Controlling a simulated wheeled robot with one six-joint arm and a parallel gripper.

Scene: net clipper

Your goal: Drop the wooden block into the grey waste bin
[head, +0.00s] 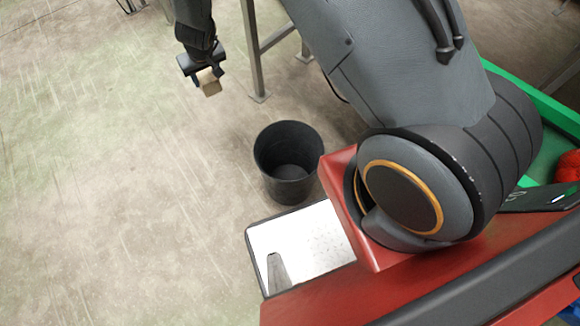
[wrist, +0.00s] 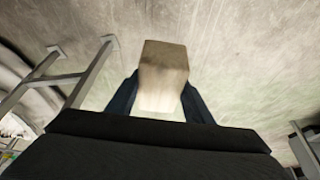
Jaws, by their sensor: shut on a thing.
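The wooden block (head: 209,84) is a small tan block held at the end of my arm, in the upper left of the head view. My gripper (head: 204,74) is shut on it. In the wrist view the block (wrist: 163,75) stands between the two dark fingers of my gripper (wrist: 160,98), with its far end sticking out beyond them. The grey waste bin (head: 288,184) is a dark, round, open-topped bin on the floor near the middle of the head view. It looks empty. The block is up and to the left of the bin in the picture, not over its mouth. The wrist view does not show the bin.
A grey metal stand (head: 254,50) has legs on the floor behind the bin, and its frame shows in the wrist view (wrist: 60,80). A white panel (head: 300,245) lies just in front of the bin. The floor (head: 110,170) at left is clear.

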